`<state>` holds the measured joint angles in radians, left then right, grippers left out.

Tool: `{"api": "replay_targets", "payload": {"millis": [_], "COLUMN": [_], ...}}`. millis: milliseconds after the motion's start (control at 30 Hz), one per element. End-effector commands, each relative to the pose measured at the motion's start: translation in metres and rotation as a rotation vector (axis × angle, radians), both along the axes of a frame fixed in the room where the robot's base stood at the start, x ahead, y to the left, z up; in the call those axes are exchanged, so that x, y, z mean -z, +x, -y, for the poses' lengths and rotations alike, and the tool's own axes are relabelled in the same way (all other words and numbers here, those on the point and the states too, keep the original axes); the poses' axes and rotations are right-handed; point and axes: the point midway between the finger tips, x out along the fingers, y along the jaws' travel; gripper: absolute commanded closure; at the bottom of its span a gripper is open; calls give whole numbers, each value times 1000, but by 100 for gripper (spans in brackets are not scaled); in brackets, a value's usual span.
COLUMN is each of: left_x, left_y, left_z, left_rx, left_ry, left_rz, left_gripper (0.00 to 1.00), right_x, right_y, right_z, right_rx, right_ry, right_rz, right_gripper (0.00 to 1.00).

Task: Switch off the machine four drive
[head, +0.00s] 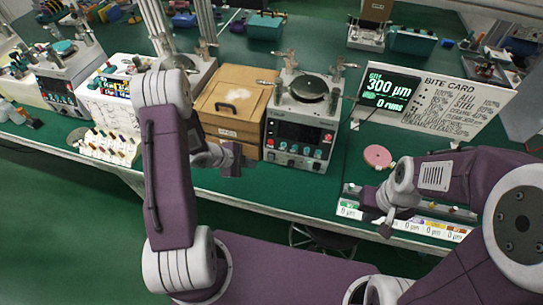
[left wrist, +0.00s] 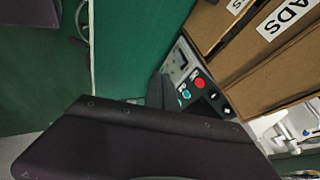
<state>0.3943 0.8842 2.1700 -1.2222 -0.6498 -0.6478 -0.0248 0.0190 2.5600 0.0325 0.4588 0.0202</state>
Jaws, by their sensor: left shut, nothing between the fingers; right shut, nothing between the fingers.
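A lapping machine (head: 301,122) stands on the bench at centre, with a dark display, a row of teal knobs and red buttons on its front. Another machine (head: 62,88) stands far left, and a third (head: 186,62) is partly hidden behind my left arm. I cannot read which is machine four. My left gripper (head: 232,160) is shut and empty, in front of the wooden box and left of the centre machine. The left wrist view shows a control panel (left wrist: 190,66) with a red button (left wrist: 198,83) and a teal knob (left wrist: 186,94), partly hidden by my gripper. My right gripper (head: 387,222) is shut and empty.
A wooden box (head: 227,133) stands directly left of the centre machine. A sign (head: 440,103) reading 300 µm and a pink disc (head: 377,156) are to the right. A labelled strip (head: 437,226) lies near my right gripper. Small coloured bottles (head: 107,143) stand left.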

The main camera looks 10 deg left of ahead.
Motion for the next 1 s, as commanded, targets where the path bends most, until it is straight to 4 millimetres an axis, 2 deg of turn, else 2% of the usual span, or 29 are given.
{"api": "replay_targets", "payload": {"millis": [100, 367, 467, 900, 1000], "left_x": [2, 2, 9, 79, 74], "left_y": [-2, -2, 2, 45, 63], "left_z": [-7, -6, -2, 36, 36], "left_rx": [-21, -20, -20, -17, -18], "left_ry": [-3, -3, -3, -2, -1], "left_rz": [-8, -8, -9, -9, -4], "left_gripper": [100, 100, 100, 100, 100], "right_x": [-1, 0, 0, -5, -15], "right_y": [0, 0, 0, 0, 0], "right_z": [0, 0, 0, 0, 0], "right_rx": [0, 0, 0, 0, 0], "right_ry": [0, 0, 0, 0, 0], "right_rz": [0, 0, 0, 0, 0], "right_gripper": [100, 100, 100, 100, 100]}}
